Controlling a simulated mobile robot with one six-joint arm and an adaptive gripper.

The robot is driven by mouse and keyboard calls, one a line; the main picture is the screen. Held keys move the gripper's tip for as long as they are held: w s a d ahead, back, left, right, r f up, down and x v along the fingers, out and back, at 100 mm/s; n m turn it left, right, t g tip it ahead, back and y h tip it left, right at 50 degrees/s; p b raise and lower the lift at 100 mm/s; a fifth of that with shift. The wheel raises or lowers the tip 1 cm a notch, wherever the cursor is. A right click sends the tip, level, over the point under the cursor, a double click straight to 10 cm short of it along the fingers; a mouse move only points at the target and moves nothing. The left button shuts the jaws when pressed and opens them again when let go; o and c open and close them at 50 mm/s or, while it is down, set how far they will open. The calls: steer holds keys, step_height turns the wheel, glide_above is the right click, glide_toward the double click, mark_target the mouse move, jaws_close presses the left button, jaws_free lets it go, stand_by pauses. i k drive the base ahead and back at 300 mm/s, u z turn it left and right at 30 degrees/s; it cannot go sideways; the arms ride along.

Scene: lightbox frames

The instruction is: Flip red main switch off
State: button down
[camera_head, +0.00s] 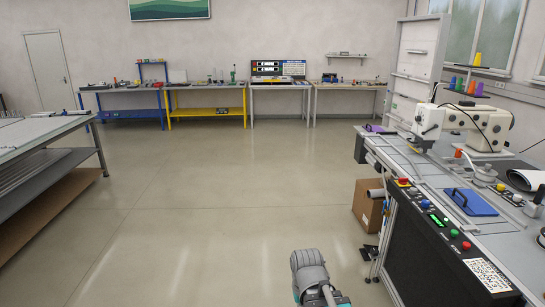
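A small red knob on a yellow base (403,182) sits at the far end of the black control panel (420,262) on the front of the right-hand workbench. It looks like the red main switch, but it is too small to read its position. A separate round red button (466,245) is nearer on the same panel, beside a green and a blue one. A grey part of my arm shows at the bottom middle, apart from the panel and to its left. My gripper is not visible.
A sewing machine (475,125) and a blue plate with a handle (470,202) stand on the right bench (408,165). A cardboard box (367,207) is on the floor beside it. A grey table (40,133) is at left. The middle floor is clear.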

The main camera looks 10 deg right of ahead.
mark_target(403, 181)
steer(key=z, duration=0.25)
steer(key=i, duration=1.5)
steer(key=z, duration=0.7)
steer(key=i, duration=0.6)
steer(key=z, duration=0.45)
